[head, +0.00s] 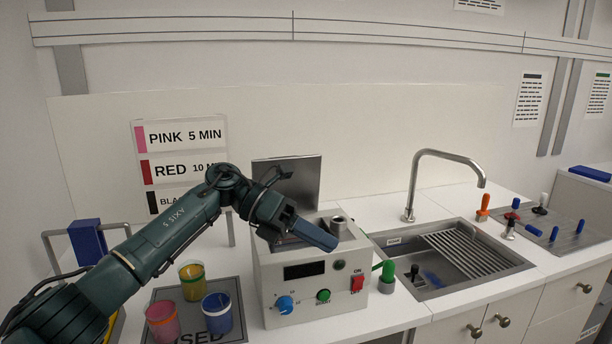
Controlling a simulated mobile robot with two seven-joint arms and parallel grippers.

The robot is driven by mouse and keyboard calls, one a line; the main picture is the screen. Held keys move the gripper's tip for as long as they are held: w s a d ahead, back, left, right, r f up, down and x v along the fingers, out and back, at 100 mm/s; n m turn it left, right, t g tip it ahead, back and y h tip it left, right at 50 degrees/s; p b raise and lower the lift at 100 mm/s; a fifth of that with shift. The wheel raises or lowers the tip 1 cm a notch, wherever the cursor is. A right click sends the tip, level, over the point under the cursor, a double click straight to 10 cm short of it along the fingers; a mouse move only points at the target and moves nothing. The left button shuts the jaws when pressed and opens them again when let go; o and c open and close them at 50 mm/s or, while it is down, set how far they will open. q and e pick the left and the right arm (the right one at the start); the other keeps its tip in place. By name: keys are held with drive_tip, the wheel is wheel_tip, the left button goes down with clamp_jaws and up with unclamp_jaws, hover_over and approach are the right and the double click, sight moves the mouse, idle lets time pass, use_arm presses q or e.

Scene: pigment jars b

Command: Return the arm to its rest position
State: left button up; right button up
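My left arm (165,232) comes in from the lower left and reaches over the white control box (306,297). My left gripper (318,235) is above the box's open top and ends in a long blue piece pointing right and down. I cannot tell whether this blue piece is its fingers or a held thing, nor whether the gripper is open or shut. It hides part of the box's opening. My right gripper is not in view.
Pink (163,321), yellow (192,281) and blue (217,313) jars stand on a dark tray (239,292) beneath my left arm. The box's metal lid (300,178) stands raised. A green-handled tool (387,273) stands beside the box. The sink (403,285) and tall faucet (414,180) are right.

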use_arm(q)
drive_tip(key=s+d+f+n+t+h, duration=0.25)
drive_tip(key=f+n+t+h, duration=0.4)
drive_tip(key=n+h, duration=0.35)
drive_tip(key=s+a+f+n+t+y, duration=0.1)
drive_tip(key=a+f+n+t+y, duration=0.45)
drive_tip(key=n, duration=0.55)
drive_tip(key=a+f+n+t+y, duration=0.2)
drive_tip(key=f+n+t+y, duration=0.2)
drive_tip(key=f+n+t, duration=0.45)
drive_tip(key=s+a+f+n+g+y, duration=0.3)
drive_tip(key=s+a+f+n+y, duration=0.2)
drive_tip(key=s+f+n, duration=0.3)
drive_tip(key=s+a+f+n+g+y, duration=0.3)
drive_tip(key=s+a+f+n+y, duration=0.2)
drive_tip(key=s+a+f+n, duration=0.3)
drive_tip(key=s+f, duration=0.3)
drive_tip(key=s, duration=0.3)
drive_tip(key=shift+f, duration=0.25)
